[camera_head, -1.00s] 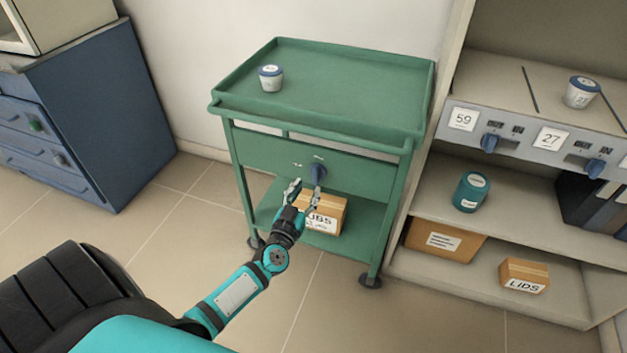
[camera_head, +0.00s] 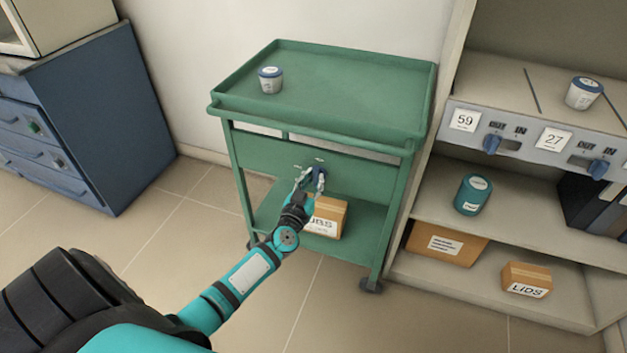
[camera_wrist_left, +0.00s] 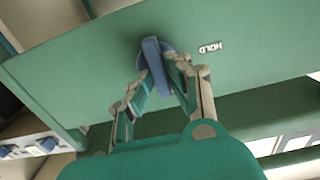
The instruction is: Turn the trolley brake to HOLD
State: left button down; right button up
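The green trolley (camera_head: 330,92) stands against the wall. Its brake is a blue knob (camera_head: 318,172) on the front panel, with one small label above it and one to its left, both too small to read in the head view. In the left wrist view the knob (camera_wrist_left: 156,68) has an upright bar, and the word HOLD (camera_wrist_left: 210,47) is to its right, upside down. My left gripper (camera_head: 311,182) is at the knob, fingers apart on either side of the bar; in the wrist view (camera_wrist_left: 158,78) the right finger looks closest. Contact is unclear. My right gripper is not in view.
A white jar (camera_head: 270,80) with a blue lid stands on the trolley top. A cardboard box (camera_head: 327,217) sits on its lower shelf, behind my left forearm. A shelf unit (camera_head: 450,205) with blue switches is close on the right. Blue drawers (camera_head: 90,120) stand left.

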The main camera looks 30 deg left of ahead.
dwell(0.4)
pick_arm(q)
jog(key=shift+n, duration=0.6)
jog(key=shift+a+n, duration=0.1)
jog(key=shift+n, duration=1.1)
jog(key=shift+f+n, duration=0.1)
jog(key=shift+n, duration=0.8)
jog(key=shift+s+a+f+n+b, duration=0.15)
jog(key=shift+n+b, duration=0.4)
jog(key=shift+n, duration=2.6)
jog(key=shift+w+a+f+n+b, duration=0.15)
jog(key=shift+n+b, duration=0.4)
jog(key=shift+n, duration=2.6)
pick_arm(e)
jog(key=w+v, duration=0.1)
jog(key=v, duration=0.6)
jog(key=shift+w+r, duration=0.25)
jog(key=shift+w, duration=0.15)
pick_arm(q)
jog(key=shift+s, duration=0.1)
jog(key=c, duration=1.3)
grip_release()
